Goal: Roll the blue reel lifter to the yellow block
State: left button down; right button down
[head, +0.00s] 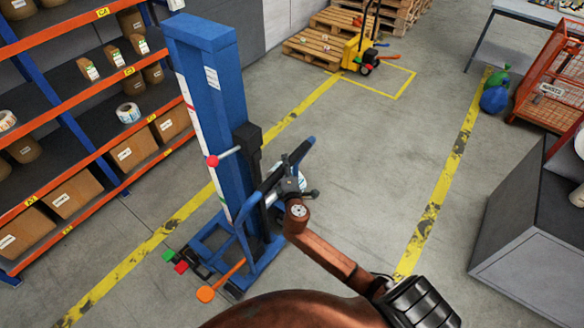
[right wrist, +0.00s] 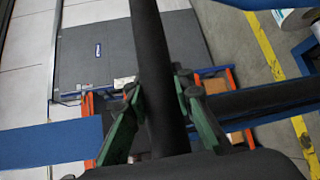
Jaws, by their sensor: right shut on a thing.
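The blue reel lifter (head: 209,100) stands upright on the grey floor left of centre in the head view, with a tall mast, a low wheeled base and a blue handle frame. My right gripper (head: 292,186) is at the handle, on the side toward me. In the right wrist view, the green-padded fingers of my right gripper (right wrist: 157,88) close around a dark bar (right wrist: 152,50), part of the lifter's handle. I cannot make out a yellow block in either view. My left gripper is not in view.
An orange and blue shelf rack (head: 100,90) with boxes stands close left of the lifter. Yellow floor lines (head: 440,190) edge a clear lane. A yellow pallet truck (head: 358,52) and wooden pallets (head: 312,48) stand at the back. A grey cabinet (head: 520,240) is on the right.

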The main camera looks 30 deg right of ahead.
jog(key=c, duration=1.8)
grip_release()
jog(key=shift+w+a+r, duration=0.1)
jog(key=shift+w+a, duration=0.05)
jog(key=shift+a, duration=0.1)
jog(key=shift+o, duration=0.7)
jog(key=shift+d, duration=0.2)
jog(key=v, duration=1.2)
